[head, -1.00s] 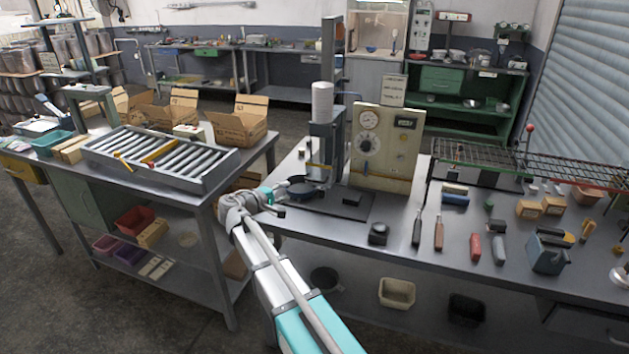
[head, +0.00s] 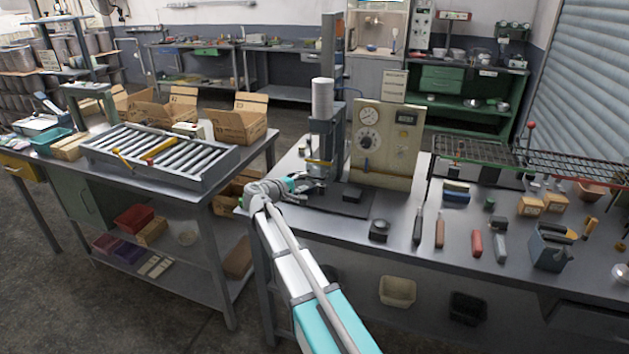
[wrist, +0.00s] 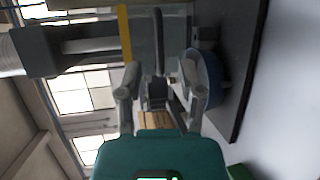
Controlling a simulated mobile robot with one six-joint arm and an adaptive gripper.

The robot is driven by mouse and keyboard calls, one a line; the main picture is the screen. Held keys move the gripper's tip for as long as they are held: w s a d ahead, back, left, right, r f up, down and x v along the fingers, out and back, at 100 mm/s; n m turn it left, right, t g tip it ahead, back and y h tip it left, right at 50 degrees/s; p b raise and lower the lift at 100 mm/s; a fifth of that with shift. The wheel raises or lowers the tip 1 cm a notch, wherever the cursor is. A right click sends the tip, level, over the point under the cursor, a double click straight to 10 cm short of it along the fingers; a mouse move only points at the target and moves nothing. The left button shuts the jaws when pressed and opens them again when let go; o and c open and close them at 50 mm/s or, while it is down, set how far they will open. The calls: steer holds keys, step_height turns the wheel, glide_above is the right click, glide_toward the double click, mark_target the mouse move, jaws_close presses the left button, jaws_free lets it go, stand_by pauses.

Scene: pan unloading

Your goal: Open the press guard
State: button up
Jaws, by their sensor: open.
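The press (head: 322,135), a grey column with a white cylinder on top, stands on the right-hand bench. Its guard (wrist: 172,30) looks like a clear pane with a yellow strip along one edge; the strip (head: 320,162) also shows low on the press front in the head view. My gripper (head: 312,185) is at the press front, low. In the wrist view my gripper (wrist: 161,88) has its fingers apart, with a grey bar (wrist: 158,40) between or just beyond them. I cannot tell whether they touch it. A round blue pan-like thing (wrist: 214,80) is beside the right finger.
A control box (head: 384,145) with dials stands right of the press. A roller tray (head: 160,155) is on the left bench. A wire rack (head: 475,152) and several tools occupy the right bench.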

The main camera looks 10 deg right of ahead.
mark_target(315, 177)
steer(key=shift+b+x, duration=0.4)
steer(key=shift+x, duration=2.5)
jaws_close()
